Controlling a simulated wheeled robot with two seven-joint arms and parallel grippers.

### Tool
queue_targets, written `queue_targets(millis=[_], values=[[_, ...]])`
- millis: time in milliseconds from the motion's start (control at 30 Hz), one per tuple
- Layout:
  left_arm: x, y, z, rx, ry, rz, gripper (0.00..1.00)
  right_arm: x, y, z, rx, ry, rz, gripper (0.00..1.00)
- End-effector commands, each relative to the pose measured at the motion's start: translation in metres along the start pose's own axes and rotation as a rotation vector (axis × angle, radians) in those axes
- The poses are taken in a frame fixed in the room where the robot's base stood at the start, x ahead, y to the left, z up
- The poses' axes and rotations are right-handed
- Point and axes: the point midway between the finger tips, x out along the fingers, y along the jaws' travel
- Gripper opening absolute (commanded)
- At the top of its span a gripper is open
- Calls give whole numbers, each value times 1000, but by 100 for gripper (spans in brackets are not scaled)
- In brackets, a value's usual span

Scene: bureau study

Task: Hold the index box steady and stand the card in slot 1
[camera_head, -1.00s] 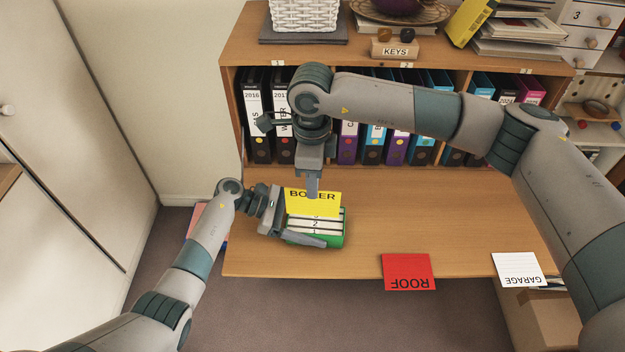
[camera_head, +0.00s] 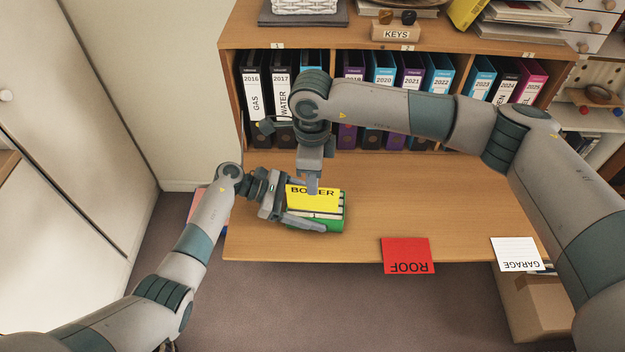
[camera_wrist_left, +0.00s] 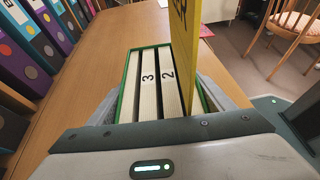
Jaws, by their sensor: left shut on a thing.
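The green index box (camera_head: 332,225) sits on the desk, with its slots seen from above in the left wrist view (camera_wrist_left: 126,85). Labels 3 and 2 show there; the slot 1 label is hidden. My left gripper (camera_head: 312,222) is shut on the box, one finger along each side. The yellow BOILER card (camera_head: 315,201) is upright at the box's near side. In the left wrist view the card (camera_wrist_left: 184,45) stands beside slot 2, over the slot 1 side; its lower edge is partly hidden. My right gripper (camera_head: 313,188) is shut on the card's top edge from above.
A red ROOF card (camera_head: 407,252) and a white GARAGE card (camera_head: 517,252) lie at the desk's front edge. Binders (camera_head: 383,75) stand in the shelf behind my right arm. The desk (camera_head: 420,200) between box and cards is clear.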

Motion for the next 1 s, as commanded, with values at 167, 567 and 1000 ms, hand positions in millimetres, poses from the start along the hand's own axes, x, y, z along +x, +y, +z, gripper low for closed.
queue_targets(millis=[167,567,1000], values=[[0,0,0,0,1,0,34,0,0,0,0,0,0,0],[0,0,0,0,1,0,34,2,0,0,0,0,0,0],[0,0,0,0,1,0,34,10,0,0,0,0,0,0]])
